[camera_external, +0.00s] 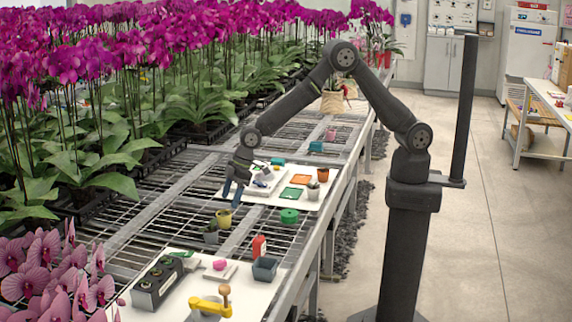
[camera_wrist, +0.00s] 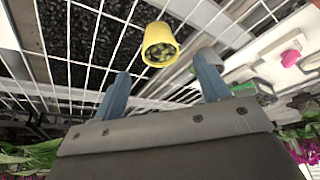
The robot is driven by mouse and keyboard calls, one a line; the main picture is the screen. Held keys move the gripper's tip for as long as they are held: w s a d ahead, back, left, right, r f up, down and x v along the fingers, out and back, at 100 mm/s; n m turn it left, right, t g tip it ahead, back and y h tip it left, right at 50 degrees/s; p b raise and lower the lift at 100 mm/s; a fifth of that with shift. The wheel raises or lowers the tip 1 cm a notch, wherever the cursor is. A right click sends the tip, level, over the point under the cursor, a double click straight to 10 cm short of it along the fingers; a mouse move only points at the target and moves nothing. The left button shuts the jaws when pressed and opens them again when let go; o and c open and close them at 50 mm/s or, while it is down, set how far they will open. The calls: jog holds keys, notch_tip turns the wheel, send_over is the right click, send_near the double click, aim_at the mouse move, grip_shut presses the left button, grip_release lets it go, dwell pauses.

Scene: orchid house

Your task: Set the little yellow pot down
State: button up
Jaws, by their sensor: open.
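The little yellow pot (camera_external: 224,218) stands on the wire-mesh bench (camera_external: 170,215), just below my gripper (camera_external: 231,200) in the external view. In the wrist view the yellow pot (camera_wrist: 155,35) lies beyond the blue fingertips, between their lines, with its mouth toward the camera and greenish bits inside. My gripper (camera_wrist: 162,82) is open, and neither finger appears to hold the pot. Whether a finger touches it I cannot tell.
A red bottle (camera_external: 259,246) and a dark bin (camera_external: 264,269) are nearer the camera. A green round tin (camera_external: 289,215) is to the right. Bare mesh lies left of the pots.

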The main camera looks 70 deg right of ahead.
aim_at(224, 215)
jog(key=shift+v, duration=2.05)
jog(key=x, duration=1.2)
jog(key=shift+a, duration=0.1)
jog(key=shift+r, duration=1.25)
jog(key=shift+f, duration=0.1)
